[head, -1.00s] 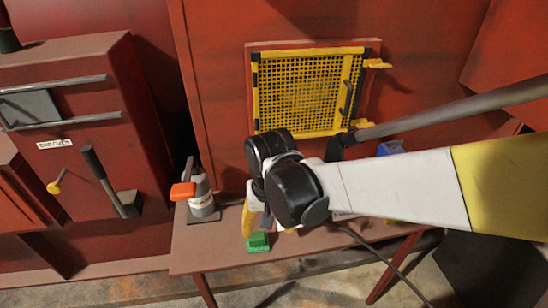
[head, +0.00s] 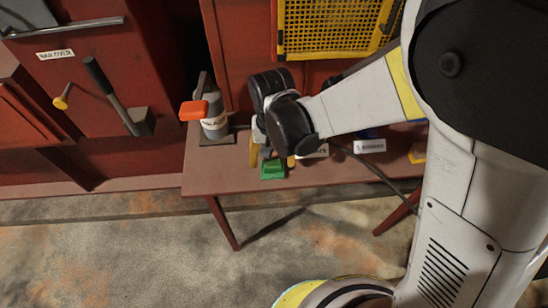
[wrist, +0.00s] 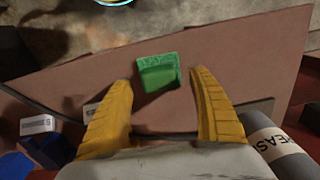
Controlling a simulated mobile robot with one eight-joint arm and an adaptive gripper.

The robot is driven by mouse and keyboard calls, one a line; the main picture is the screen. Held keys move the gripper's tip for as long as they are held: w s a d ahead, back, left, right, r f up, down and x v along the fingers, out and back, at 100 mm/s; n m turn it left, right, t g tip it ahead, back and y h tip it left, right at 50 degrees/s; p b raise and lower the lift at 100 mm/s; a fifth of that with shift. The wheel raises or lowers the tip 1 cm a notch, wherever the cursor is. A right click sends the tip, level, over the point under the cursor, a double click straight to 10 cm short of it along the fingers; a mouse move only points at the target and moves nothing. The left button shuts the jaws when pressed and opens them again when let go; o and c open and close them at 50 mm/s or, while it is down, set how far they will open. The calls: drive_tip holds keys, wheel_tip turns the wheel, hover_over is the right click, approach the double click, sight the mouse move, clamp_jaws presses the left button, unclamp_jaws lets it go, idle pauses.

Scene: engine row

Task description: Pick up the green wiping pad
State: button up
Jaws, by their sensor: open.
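The green wiping pad (head: 272,169) lies on the reddish-brown bench near its front edge. In the wrist view the pad (wrist: 158,72) sits ahead of and between the two yellow fingers. My gripper (wrist: 164,85) is open and empty, with its fingers apart on either side of the pad's lower end in the picture. In the head view my gripper (head: 270,155) is just behind the pad, partly hidden by the black wrist joints. I cannot tell the exact height of the fingertips above the bench.
A grey bottle with an orange top (head: 213,115) stands left of my gripper on the bench (head: 210,180). A labelled white block (head: 369,146) and a yellow object (head: 417,153) lie to the right. A dark cable crosses the bench. A yellow mesh guard (head: 330,25) is on the wall behind.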

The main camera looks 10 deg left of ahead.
drive_tip(key=shift+f, duration=0.95)
drive_tip(key=shift+r, duration=0.1)
drive_tip(key=shift+c, duration=0.3)
drive_tip(key=c, duration=1.2)
wheel_tip(320, 180, up, 4)
drive_tip(key=shift+r+p, duration=0.2)
drive_tip(key=shift+p, duration=0.95)
drive_tip(key=d+r+p, duration=0.1)
drive_tip(key=d+r, duration=0.1)
drive_tip(key=d, duration=0.1)
drive_tip(key=s+d+r+p, duration=0.1)
drive_tip(key=d+r, duration=0.1)
drive_tip(key=d, duration=0.2)
drive_tip(key=s+d+r+p, duration=0.1)
drive_tip(key=d+r+p, duration=0.1)
drive_tip(key=d, duration=0.2)
drive_tip(key=shift+s+d+r, duration=0.2)
drive_tip(key=shift+d+r, duration=0.05)
drive_tip(key=shift+r, duration=0.05)
